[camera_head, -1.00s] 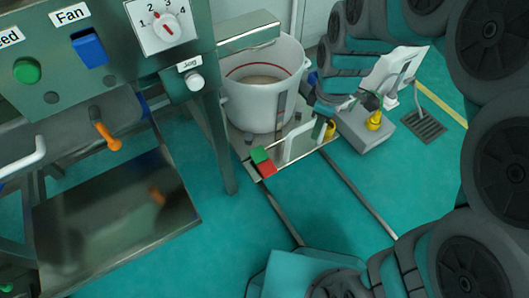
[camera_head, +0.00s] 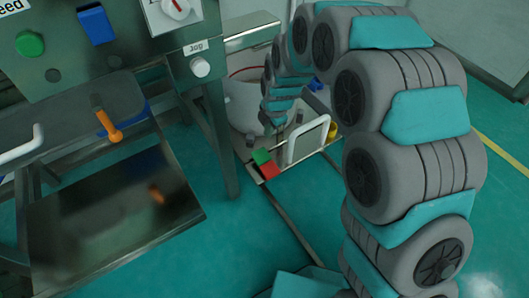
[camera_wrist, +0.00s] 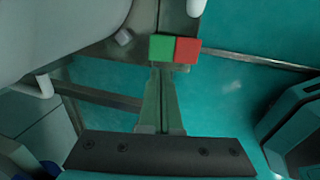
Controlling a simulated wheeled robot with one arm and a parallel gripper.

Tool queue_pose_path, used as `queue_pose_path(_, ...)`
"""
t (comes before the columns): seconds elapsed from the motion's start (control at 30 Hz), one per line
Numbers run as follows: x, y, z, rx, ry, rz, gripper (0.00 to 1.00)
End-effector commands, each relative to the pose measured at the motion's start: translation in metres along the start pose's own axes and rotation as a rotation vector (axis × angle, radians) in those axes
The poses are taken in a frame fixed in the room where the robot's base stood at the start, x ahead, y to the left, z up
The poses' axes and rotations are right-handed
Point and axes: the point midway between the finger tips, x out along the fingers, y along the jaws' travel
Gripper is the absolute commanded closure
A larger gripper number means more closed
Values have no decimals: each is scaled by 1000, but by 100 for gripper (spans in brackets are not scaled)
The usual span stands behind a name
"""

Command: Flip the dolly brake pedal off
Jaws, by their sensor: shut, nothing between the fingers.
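The dolly brake pedal shows a green half (camera_head: 261,156) and a red half (camera_head: 268,171) at the front edge of the dolly (camera_head: 255,177). In the wrist view the green half (camera_wrist: 162,47) is on the left and the red half (camera_wrist: 187,51) on the right. My gripper (camera_wrist: 161,70) is shut and empty, its fingertips at the lower edge of the green half in that view. I cannot tell whether they touch it. In the head view my gripper is small and hard to make out beside the pedal, below the end of my arm.
A white tub (camera_head: 243,104) stands on the dolly, partly behind my arm. A white dolly handle (camera_head: 307,141) rises close to the pedal's right. The sieve machine's leg (camera_head: 221,140) stands to the left. Floor in front of the dolly is clear apart from rails.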

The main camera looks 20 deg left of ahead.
Motion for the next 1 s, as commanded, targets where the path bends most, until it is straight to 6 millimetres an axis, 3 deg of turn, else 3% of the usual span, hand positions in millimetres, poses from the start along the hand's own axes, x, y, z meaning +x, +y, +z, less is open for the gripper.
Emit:
queue_pose_path(0.27, 0, 0, 0, 2, 0, 0, 100)
queue_pose_path(0.43, 13, -1, 0, 4, 1, -1, 100)
queue_pose_path(1.0, 116, -3, 0, 4, 1, -5, 100)
